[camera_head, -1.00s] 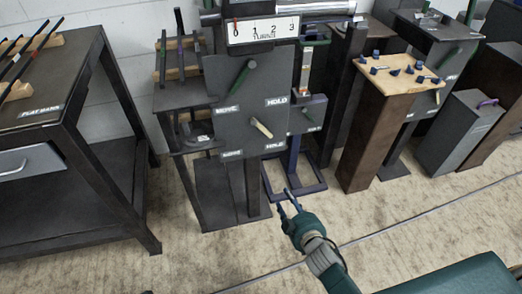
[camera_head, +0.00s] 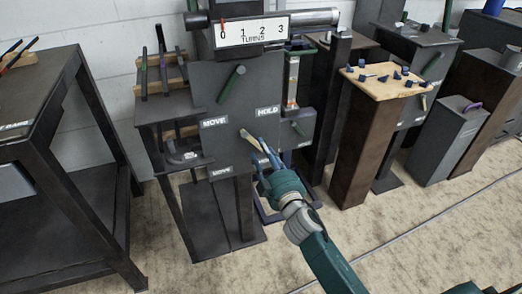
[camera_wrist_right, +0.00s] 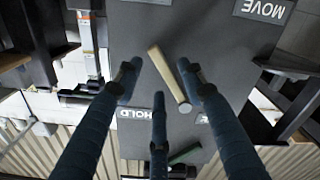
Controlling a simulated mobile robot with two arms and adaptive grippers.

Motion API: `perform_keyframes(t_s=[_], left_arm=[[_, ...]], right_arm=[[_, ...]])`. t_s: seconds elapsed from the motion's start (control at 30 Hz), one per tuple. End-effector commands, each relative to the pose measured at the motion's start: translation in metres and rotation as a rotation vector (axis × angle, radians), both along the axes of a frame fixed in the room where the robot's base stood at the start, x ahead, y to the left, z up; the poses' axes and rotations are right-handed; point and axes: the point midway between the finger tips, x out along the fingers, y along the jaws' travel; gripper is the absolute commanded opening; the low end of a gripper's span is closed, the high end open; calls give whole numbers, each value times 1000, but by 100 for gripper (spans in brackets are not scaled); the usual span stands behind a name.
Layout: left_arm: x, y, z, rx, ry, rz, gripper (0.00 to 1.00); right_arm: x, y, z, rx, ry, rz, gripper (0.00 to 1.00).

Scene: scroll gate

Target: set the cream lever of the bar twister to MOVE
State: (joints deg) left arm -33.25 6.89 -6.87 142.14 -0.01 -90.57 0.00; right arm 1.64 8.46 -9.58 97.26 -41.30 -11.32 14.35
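The bar twister is a dark grey panel (camera_head: 205,92) on a stand, with a green lever (camera_head: 232,82) above and a short cream lever (camera_head: 245,134) below. A MOVE label (camera_head: 214,122) is left of the cream lever and a HOLD label (camera_head: 268,111) right. Another MOVE label (camera_wrist_right: 265,9) shows lower on the panel. The cream lever slants up-left in the head view; I cannot tell its setting. My right gripper (camera_head: 262,146) is at the cream lever. In the right wrist view its fingers are apart, with the cream lever (camera_wrist_right: 170,78) between them, not clamped. My left gripper is out of view.
A turns scale (camera_head: 252,31) sits above the panel. A dark table (camera_head: 62,105) stands at the left. Right of the twister, a brown pedestal's wooden top (camera_head: 388,87) holds several small blue pieces. The floor in front is clear.

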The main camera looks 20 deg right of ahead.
Motion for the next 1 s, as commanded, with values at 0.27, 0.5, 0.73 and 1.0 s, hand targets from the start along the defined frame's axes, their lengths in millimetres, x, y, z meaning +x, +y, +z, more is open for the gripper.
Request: perform_keyframes(t_s=[0.27, 0.5, 0.73, 1.0], left_arm=[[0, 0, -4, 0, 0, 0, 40], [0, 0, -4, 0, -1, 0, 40], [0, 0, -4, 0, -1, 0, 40], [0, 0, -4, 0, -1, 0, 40]], right_arm=[[22, 1, -1, -1, 1, 1, 40], [22, 1, 0, 0, 1, 1, 40], [22, 1, -1, 0, 1, 1, 0], [22, 2, -1, 7, 2, 0, 0]])
